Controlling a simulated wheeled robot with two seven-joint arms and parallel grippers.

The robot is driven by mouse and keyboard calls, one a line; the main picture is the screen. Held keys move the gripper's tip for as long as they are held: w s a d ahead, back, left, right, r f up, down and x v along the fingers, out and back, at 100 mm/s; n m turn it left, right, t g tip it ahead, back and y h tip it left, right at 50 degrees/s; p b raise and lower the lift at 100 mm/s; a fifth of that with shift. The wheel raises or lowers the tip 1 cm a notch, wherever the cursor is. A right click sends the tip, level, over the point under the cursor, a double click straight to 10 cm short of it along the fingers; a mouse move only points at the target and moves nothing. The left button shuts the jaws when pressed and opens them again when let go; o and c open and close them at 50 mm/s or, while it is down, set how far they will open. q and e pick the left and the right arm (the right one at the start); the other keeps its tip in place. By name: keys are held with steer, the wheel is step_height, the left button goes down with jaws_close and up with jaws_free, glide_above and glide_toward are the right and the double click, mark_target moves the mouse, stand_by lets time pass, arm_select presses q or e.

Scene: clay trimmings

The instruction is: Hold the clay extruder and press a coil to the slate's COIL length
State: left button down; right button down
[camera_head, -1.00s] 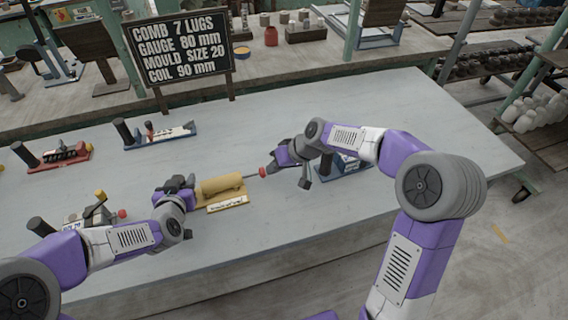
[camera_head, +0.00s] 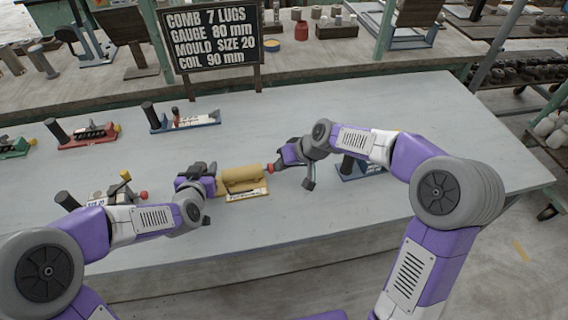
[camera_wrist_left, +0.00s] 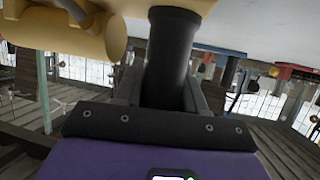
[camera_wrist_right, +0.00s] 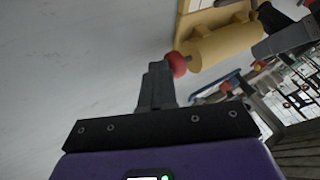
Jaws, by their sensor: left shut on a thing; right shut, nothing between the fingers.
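The clay extruder has a tan-yellow barrel (camera_head: 240,180) lying on a yellow base, with a white label strip (camera_head: 247,195) in front. My left gripper (camera_head: 204,174) is shut on its upright black handle (camera_wrist_left: 172,50) at the barrel's left end. The barrel also shows in the left wrist view (camera_wrist_left: 70,32). The red plunger knob (camera_head: 270,168) is close to the barrel's right end. My right gripper (camera_head: 281,163) is shut and empty, its tips at the knob; the right wrist view shows them at the knob (camera_wrist_right: 177,64). The slate (camera_head: 211,38) reads COIL 90 mm. I see no coil.
A grey tool with a red knob (camera_head: 143,195) stands left of my left gripper. A blue-based tool (camera_head: 190,121) and a red-based tool (camera_head: 88,136) stand farther back. Another blue-based tool (camera_head: 358,170) is partly behind my right arm. The table's middle is clear.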

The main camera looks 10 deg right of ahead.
steer(key=shift+d, duration=0.5)
steer(key=d, duration=0.3)
steer(key=shift+d, duration=0.1)
steer(key=v, duration=1)
steer(key=w+a+f+g+y, duration=0.1)
steer(key=a+f, duration=0.1)
steer(key=w+a+f+g+y, duration=0.1)
steer(key=w+a+f+g, duration=0.1)
steer(key=a+f, duration=0.1)
steer(key=w+a+f+m+g+y, duration=0.1)
steer(key=a+f, duration=0.2)
steer(key=shift+w+a+f+g, duration=0.1)
steer(key=shift+w+a+g, duration=0.05)
steer(key=shift+g, duration=0.25)
